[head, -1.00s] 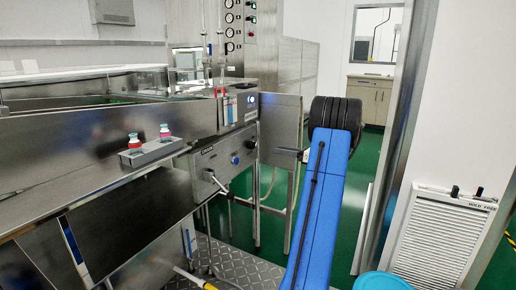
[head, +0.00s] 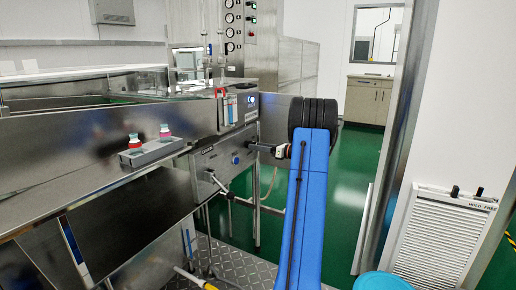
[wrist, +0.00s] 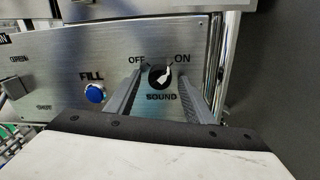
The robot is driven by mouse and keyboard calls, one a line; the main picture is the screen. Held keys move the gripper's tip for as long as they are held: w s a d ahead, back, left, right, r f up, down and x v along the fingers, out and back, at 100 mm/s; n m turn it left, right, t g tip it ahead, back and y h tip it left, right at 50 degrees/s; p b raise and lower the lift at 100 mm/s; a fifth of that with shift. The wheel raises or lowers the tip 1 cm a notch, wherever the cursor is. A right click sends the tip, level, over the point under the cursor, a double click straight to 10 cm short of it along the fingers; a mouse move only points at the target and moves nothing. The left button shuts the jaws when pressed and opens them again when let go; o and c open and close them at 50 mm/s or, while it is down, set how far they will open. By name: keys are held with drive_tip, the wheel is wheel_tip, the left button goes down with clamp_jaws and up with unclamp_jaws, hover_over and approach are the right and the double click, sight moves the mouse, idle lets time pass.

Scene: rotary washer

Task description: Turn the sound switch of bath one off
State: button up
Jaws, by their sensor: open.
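The sound switch (wrist: 160,79) is a round black knob with a white pointer on a steel panel. It is labelled SOUND below, with OFF at upper left and ON at upper right. The pointer leans to the upper right, toward ON. My gripper (wrist: 161,71) is open, one finger on each side of the knob; I cannot tell whether either finger touches it. In the head view my gripper (head: 254,147) reaches left to the right end of the control panel (head: 215,157), and the switch is hidden there.
A blue FILL button (wrist: 94,93) sits left of the switch, close to the left finger; it also shows in the head view (head: 236,160). A bent metal lever (head: 217,184) hangs below the panel. A grey holder (head: 153,153) with two small bottles stands on the ledge.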

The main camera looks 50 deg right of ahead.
drive_tip(key=c, duration=1)
drive_tip(key=shift+c, duration=0.2)
drive_tip(key=shift+n, duration=0.4)
drive_tip(key=shift+a+r+n+h, duration=0.1)
drive_tip(key=shift+n+h, duration=0.25)
drive_tip(key=shift+n, duration=3.7)
drive_tip(key=shift+n+h, duration=0.35)
drive_tip(key=shift+n, duration=3.7)
